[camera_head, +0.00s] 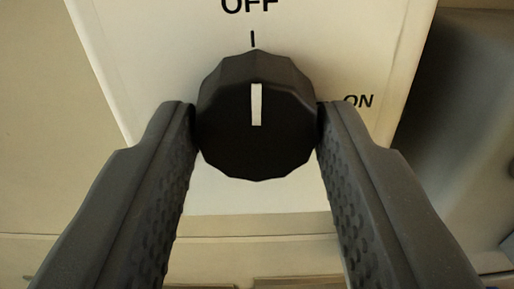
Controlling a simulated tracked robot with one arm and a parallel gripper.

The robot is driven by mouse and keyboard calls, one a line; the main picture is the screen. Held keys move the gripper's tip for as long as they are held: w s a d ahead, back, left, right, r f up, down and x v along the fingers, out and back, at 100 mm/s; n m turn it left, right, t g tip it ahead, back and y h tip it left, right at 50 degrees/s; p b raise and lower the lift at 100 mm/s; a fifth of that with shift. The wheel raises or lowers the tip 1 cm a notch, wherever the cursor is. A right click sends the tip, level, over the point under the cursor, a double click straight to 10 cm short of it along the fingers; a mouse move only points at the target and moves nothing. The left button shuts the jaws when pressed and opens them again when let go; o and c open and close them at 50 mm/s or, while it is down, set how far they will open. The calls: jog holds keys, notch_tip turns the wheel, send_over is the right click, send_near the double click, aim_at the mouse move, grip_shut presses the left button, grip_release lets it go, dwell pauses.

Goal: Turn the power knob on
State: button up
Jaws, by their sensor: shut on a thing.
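The power knob (257,145) is a black, faceted round knob with a white pointer line. It sits on a white panel (140,60). Its pointer is vertical and lines up with the tick under the OFF label (250,6) at the top. The ON label (359,101) is to the right of the knob, partly hidden by my right finger. My gripper (257,125) is shut on the knob, with one textured grey finger touching its left side and the other its right side.
A grey box-like body (465,130) stands to the right of the panel. A beige surface (60,100) lies to the left. Below the panel is a pale ledge (250,250). The panel face around the knob is free of other parts.

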jog(key=m+b, duration=0.1)
jog(key=m, duration=0.1)
jog(key=m+b, duration=0.1)
jog(key=shift+a+f+m+b, duration=0.1)
jog(key=shift+f+m+b, duration=0.2)
jog(key=shift+m, duration=0.1)
jog(key=m+b, duration=0.3)
jog(key=m, duration=0.2)
jog(key=shift+r, duration=0.1)
jog(key=m+b, duration=0.2)
jog(key=m, duration=0.4)
jog(key=shift+m+b, duration=0.65)
jog(key=shift+m, duration=0.65)
jog(key=o, duration=1)
